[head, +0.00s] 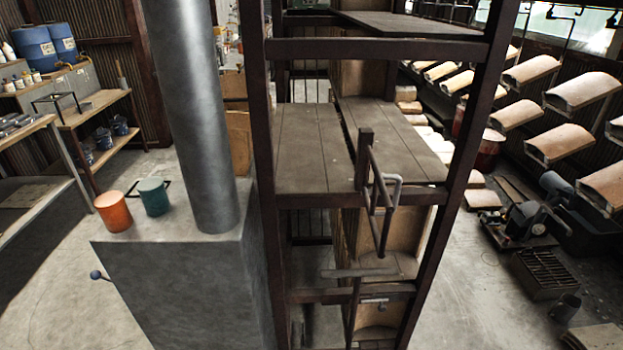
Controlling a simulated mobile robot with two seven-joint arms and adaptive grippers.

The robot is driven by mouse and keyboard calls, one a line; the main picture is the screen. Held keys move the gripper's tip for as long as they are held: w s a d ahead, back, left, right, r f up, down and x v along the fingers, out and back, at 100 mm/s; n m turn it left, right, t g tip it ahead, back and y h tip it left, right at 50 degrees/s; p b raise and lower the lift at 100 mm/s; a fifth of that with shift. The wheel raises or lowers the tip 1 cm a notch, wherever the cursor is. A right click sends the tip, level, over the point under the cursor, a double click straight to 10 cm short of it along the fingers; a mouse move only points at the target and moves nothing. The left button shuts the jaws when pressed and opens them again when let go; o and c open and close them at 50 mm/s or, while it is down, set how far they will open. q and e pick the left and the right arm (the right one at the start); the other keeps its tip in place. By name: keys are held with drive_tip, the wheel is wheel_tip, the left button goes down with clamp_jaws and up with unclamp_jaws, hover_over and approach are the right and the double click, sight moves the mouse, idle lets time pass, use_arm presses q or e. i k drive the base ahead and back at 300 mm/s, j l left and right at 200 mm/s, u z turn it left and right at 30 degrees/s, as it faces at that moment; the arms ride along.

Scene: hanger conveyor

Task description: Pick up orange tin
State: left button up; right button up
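The orange tin (113,212) stands upright on the left end of the top of a grey metal box (170,270). It has a dark thin handle at its upper right. A teal tin (154,197) stands close to its right, also upright with a handle. Neither of my grippers shows in the head view, so where they are relative to the tin cannot be seen.
A thick grey pipe (195,120) rises from the box, right of the tins. A dark metal frame with shelves (312,150) stands right of it. A shelf unit (95,105) is at the left. Floor (50,300) left of the box is clear.

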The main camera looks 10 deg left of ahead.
sight(112, 208)
drive_tip(key=k+j+u, duration=0.15)
drive_tip(key=u, duration=1.35)
